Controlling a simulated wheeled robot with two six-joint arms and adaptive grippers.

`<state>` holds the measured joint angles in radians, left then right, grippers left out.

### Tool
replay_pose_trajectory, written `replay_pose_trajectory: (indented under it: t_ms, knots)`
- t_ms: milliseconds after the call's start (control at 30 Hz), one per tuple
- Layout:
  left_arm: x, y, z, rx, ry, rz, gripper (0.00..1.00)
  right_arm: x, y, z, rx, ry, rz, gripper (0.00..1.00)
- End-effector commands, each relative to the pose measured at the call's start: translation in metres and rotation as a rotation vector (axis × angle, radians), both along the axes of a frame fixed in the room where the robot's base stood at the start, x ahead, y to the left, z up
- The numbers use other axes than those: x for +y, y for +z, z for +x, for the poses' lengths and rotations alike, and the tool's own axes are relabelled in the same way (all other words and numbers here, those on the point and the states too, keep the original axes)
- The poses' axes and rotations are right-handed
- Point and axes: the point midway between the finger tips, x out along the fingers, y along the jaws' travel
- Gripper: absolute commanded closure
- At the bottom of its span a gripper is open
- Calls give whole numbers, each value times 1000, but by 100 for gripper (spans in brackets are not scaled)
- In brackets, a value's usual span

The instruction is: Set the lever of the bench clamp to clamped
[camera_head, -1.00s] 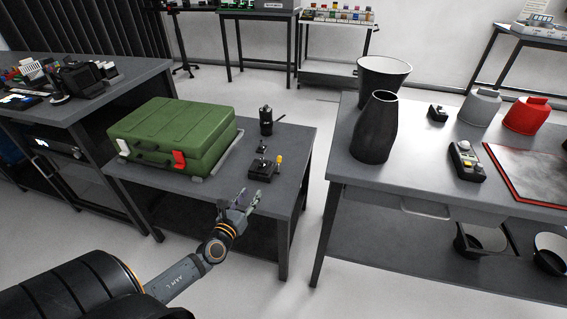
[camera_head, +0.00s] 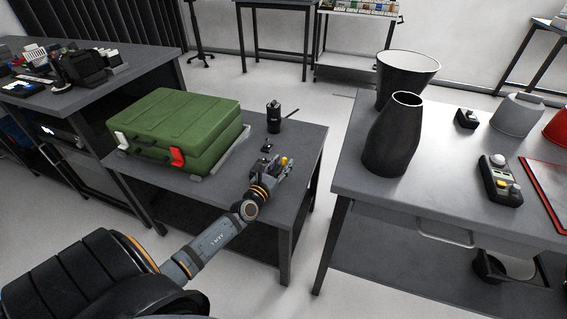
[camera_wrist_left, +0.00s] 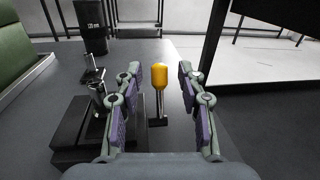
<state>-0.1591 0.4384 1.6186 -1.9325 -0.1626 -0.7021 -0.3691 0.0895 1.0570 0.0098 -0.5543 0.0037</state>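The bench clamp sits on the low dark table. In the left wrist view its dark base (camera_wrist_left: 75,132) is at left, and its lever with a yellow-orange knob (camera_wrist_left: 159,74) stands upright between my fingers. In the head view the yellow knob (camera_head: 284,161) shows just beyond my left gripper (camera_head: 271,172), which hides most of the clamp. My left gripper also shows in the left wrist view (camera_wrist_left: 163,85); it is open, with a finger on each side of the lever and gaps to both. My right gripper is not in view.
A green case (camera_head: 180,125) with red and white latches lies left of the clamp. A dark cylinder (camera_head: 274,117) stands behind it. A larger table (camera_head: 350,165) with dark vessels is at the right, across a floor gap.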

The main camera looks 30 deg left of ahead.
Motion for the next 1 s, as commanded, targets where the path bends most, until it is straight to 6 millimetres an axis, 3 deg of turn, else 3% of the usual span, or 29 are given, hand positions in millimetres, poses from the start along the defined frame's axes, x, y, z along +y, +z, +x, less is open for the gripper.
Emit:
replay_pose_trajectory:
  t_ms: [133,400,700,933,1000]
  knots:
    - [1,-1,13,0,0,-1,60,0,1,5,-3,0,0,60]
    - [1,-1,14,2,0,-1,60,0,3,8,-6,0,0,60]
    - [1,0,14,1,0,-1,100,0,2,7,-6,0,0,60]
    - [1,2,15,8,-1,-3,100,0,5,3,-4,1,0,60]
    - [2,5,16,22,2,-6,100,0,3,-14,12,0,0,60]
